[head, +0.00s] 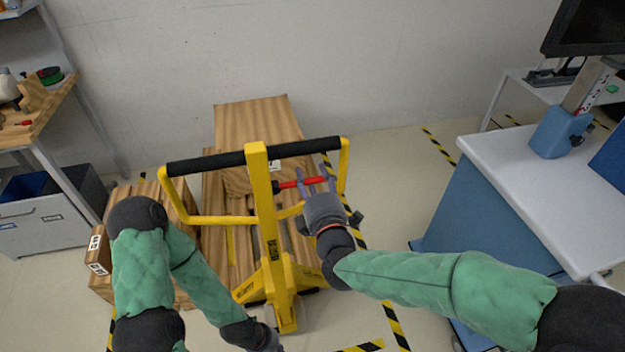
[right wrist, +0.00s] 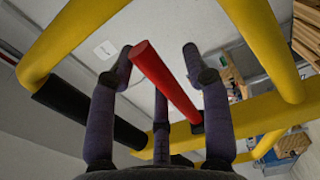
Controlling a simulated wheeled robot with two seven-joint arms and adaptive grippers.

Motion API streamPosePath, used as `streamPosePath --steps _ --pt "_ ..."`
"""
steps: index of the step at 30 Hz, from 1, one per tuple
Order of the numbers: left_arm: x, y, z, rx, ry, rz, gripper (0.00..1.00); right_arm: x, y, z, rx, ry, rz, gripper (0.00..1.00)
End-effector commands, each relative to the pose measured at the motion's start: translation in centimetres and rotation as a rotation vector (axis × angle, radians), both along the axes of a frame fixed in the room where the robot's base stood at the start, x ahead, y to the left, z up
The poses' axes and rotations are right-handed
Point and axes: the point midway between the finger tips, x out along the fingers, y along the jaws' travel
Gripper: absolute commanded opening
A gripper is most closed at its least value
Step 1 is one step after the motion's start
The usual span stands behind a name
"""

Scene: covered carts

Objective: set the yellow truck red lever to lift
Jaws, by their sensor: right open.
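The yellow truck (head: 262,200) stands in the middle of the head view, with a black grip bar across the top of its handle. Its red lever (head: 312,182) sticks out to the right from the central post, below the grip bar. In the right wrist view the red lever (right wrist: 163,82) runs between the spread fingers of my right gripper (right wrist: 158,55), with gaps visible on both sides. In the head view my right gripper (head: 316,179) is open at the lever. My left gripper (head: 268,340) is low at the bottom edge, mostly hidden, its fingers unclear.
Wooden boxes and boards (head: 255,125) lie behind and beneath the truck. A blue cabinet with a white top (head: 530,190) stands at the right. A wooden workbench (head: 35,125) and grey bin (head: 45,225) are at the left. Floor is clear between truck and cabinet.

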Motion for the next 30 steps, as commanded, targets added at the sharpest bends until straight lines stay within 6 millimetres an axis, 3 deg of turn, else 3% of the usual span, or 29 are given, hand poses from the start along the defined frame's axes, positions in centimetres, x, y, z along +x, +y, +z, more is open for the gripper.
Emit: streamPosePath --steps 7,12,20,30 --pt "0.0 0.0 0.0 0.0 0.0 0.0 0.0 0.1 0.0 0.1 0.0 -0.001 -0.001 0.46" --pt "0.0 0.0 0.0 0.0 0.0 0.0 0.0 0.0 0.0 0.1 0.0 -0.001 -0.001 0.0" --pt "0.0 0.0 -0.3 0.0 0.0 0.0 0.0 0.0 0.0 -0.3 0.021 0.005 -0.001 0.0" --pt "0.0 0.0 -2.7 0.0 0.0 0.0 0.0 0.0 0.3 -2.9 0.294 0.07 -0.001 0.0"
